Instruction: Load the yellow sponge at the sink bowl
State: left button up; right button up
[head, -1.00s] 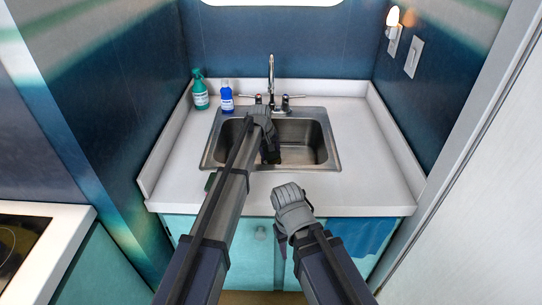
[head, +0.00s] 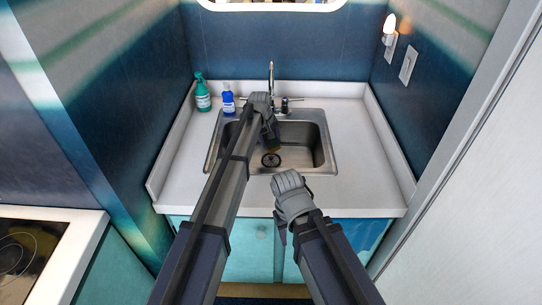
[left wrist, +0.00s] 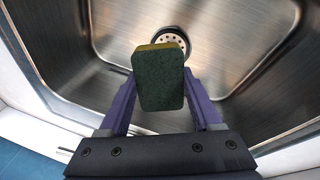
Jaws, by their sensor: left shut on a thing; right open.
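The yellow sponge (left wrist: 160,78) shows in the left wrist view with its dark green scouring face toward the camera and a thin yellow edge on top. My left gripper (head: 271,136) is shut on it, one purple finger at each side. The sponge is over the steel sink bowl (head: 305,147), near the drain; its height above the bottom is hard to tell. In the head view only a small part of the sponge (head: 274,149) shows below the gripper. My right gripper (head: 281,231) is open and empty, in front of the counter's front edge.
The round drain (head: 271,160) lies in the bowl's bottom. The faucet (head: 271,82) stands behind the bowl. A green spray bottle (head: 203,95) and a blue bottle (head: 228,101) stand at the back left. The white counter (head: 365,165) is clear on the right.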

pick_arm(q)
jog(key=shift+r+p, duration=3.25)
jog(key=shift+r, duration=0.35)
pick_arm(e)
notch_tip(320, 180, up, 7)
pick_arm(q)
jog(key=shift+r, duration=0.1)
pick_arm(e)
jog(key=shift+r, duration=0.15)
pick_arm(q)
notch_tip(320, 180, up, 4)
jog(key=p, duration=0.4)
pick_arm(e)
notch_tip(320, 180, up, 4)
jog(key=shift+f, duration=0.1)
